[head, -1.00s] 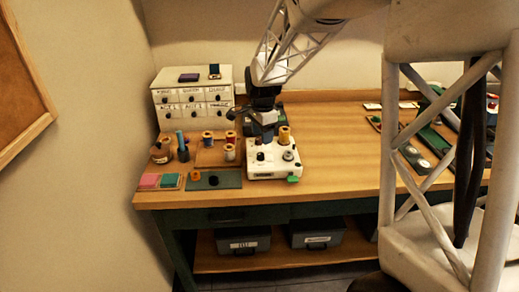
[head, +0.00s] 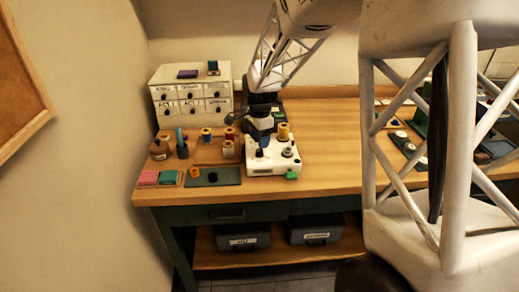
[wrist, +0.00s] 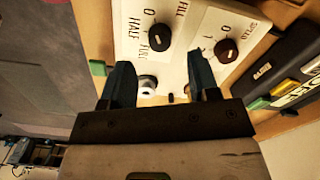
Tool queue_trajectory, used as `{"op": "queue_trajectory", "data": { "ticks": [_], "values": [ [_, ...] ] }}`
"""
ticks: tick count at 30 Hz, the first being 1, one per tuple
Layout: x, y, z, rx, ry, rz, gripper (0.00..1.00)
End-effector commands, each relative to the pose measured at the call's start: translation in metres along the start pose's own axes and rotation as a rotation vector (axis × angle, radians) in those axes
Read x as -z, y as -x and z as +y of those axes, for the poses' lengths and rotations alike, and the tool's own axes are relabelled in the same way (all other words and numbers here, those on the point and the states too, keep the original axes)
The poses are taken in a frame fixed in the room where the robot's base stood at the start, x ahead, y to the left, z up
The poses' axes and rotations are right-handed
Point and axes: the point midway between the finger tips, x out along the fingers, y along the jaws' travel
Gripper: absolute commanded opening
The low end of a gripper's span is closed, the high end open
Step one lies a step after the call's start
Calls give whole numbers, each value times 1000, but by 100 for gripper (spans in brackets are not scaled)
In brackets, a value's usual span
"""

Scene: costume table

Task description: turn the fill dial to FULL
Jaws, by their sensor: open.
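The white machine (head: 262,166) stands at the table's front, below my gripper (head: 264,138) in the head view. In the wrist view its white panel (wrist: 185,63) carries the dark round fill dial (wrist: 158,37), with 0, HALF and FULL marked around its left side. I cannot tell for sure which mark its pointer faces. A second dark dial (wrist: 226,50), labelled speed, sits to its right. My gripper (wrist: 162,82) is open, its two blue-grey fingers apart and nothing held between them. The fill dial shows beyond the fingertips, apart from them.
A white round post (wrist: 147,87) shows just beside the left finger. A spool (head: 283,131) stands on the machine's back. Several spools and a dark green mat (head: 228,176) lie left of the machine. A drawer cabinet (head: 190,97) stands behind.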

Motion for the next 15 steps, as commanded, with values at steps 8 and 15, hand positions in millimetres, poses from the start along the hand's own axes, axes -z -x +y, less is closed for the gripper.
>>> {"op": "queue_trajectory", "data": {
  "ticks": [8, 15],
  "values": [
    [0, -34, 0, -2, 0, 0, 55],
    [0, -48, 0, 0, 0, 0, 55]
  ]
}}
